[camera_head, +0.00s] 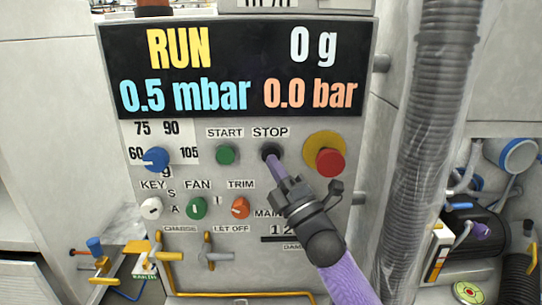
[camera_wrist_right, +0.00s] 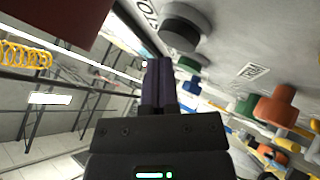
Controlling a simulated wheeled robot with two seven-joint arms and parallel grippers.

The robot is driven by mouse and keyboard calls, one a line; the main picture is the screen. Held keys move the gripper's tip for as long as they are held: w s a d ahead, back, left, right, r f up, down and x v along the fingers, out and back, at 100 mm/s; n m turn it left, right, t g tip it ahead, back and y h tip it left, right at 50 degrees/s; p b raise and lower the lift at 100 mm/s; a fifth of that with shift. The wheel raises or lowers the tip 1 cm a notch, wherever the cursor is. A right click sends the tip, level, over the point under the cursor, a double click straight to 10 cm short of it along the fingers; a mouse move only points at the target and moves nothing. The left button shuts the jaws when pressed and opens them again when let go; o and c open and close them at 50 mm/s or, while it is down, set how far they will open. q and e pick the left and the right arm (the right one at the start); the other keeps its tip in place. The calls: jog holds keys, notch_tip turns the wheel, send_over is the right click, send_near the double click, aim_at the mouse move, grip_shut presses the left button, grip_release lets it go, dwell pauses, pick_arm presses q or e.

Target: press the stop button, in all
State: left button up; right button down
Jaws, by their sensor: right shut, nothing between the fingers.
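The black stop button (camera_head: 271,150) sits under the STOP label on the grey panel (camera_head: 230,270). It also shows as a dark round knob in the wrist view (camera_wrist_right: 184,27). My right gripper (camera_head: 276,169) is shut and empty, its fingers pointing up at the button from below. In the wrist view the closed fingertips (camera_wrist_right: 158,64) lie just below the knob, with a small gap in the picture. In the head view the tips overlap the button's lower edge, and contact cannot be told. The display (camera_head: 240,68) reads RUN, 0 g, 0.5 mbar and 0.0 bar. My left gripper is not in view.
The green start button (camera_head: 227,154) is left of the stop button, and a red mushroom button (camera_head: 329,162) is right. Below are the white key, green fan and orange trim (camera_head: 240,208) knobs. A blue dial (camera_head: 155,160) is left. A ribbed hose (camera_head: 430,130) stands right.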

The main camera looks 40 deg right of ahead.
jog(key=shift+w+d, duration=0.3)
jog(key=shift+w+d+b, duration=0.25)
jog(key=shift+w+b, duration=0.05)
jog(key=shift+w, duration=0.05)
dwell(0.8)
dwell(0.4)
jog(key=shift+s+a+p, duration=0.45)
jog(key=shift+s+a, duration=0.1)
jog(key=shift+s, duration=0.1)
jog(key=shift+s+a+p, duration=1.05)
jog(key=shift+s+a, duration=0.55)
jog(key=shift+s, duration=0.3)
